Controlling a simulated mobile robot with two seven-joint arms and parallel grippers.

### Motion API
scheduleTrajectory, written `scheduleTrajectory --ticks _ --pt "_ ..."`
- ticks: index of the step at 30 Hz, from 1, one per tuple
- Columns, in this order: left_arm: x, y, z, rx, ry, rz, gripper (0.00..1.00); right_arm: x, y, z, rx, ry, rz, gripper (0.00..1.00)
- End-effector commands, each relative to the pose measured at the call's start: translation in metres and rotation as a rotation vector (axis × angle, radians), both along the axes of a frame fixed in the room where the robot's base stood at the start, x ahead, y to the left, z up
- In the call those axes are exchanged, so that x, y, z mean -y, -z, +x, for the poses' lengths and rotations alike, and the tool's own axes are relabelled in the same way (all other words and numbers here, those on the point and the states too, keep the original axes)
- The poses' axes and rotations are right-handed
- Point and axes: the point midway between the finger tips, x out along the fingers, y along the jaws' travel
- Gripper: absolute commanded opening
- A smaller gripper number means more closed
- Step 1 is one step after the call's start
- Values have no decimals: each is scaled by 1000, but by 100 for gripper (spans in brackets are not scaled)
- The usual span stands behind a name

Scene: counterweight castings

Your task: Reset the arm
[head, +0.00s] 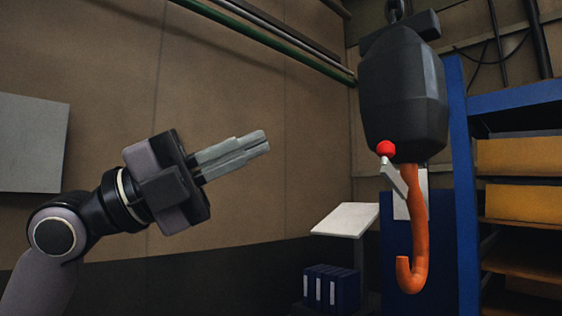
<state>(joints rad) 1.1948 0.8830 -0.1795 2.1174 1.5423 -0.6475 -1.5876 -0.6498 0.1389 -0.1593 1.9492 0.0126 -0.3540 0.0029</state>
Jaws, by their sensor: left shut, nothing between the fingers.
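My left arm comes in from the lower left of the head view, and its gripper (262,142) points to the right and slightly up. The two grey fingers lie together, shut, with nothing between them. The gripper is in the air in front of the brown wall, apart from everything around it. My right gripper is not in view.
A black hoist body (403,85) hangs at the right, with a red-knobbed lever (387,150) and an orange hook (417,235) below. Behind are a blue shelf rack (463,180) with yellow bins (520,156), a tilted white board (346,219) and blue binders (331,287).

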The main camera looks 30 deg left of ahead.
Motion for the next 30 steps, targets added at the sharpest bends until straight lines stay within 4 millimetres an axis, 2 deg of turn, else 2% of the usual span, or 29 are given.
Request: scheduleTrajectory --ticks 4,12,14,17,20,23,27,29,30 --pt "-9 2 -6 -1 -1 1 0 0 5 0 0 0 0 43" --pt "-10 2 -6 -5 0 0 0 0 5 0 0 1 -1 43" --pt "-10 5 -2 -22 2 -10 0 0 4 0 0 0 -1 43" --pt "-11 21 19 -92 3 -47 0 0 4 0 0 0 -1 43" --pt "-11 52 52 -213 1 -113 0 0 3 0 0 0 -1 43" --pt "-12 94 88 -358 -7 -199 0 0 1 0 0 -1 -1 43" --pt "-14 161 127 -555 -31 -320 0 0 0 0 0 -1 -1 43" --pt "-15 193 140 -635 -44 -373 0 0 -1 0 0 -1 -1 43" --pt "-15 214 147 -689 -55 -407 0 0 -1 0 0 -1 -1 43"
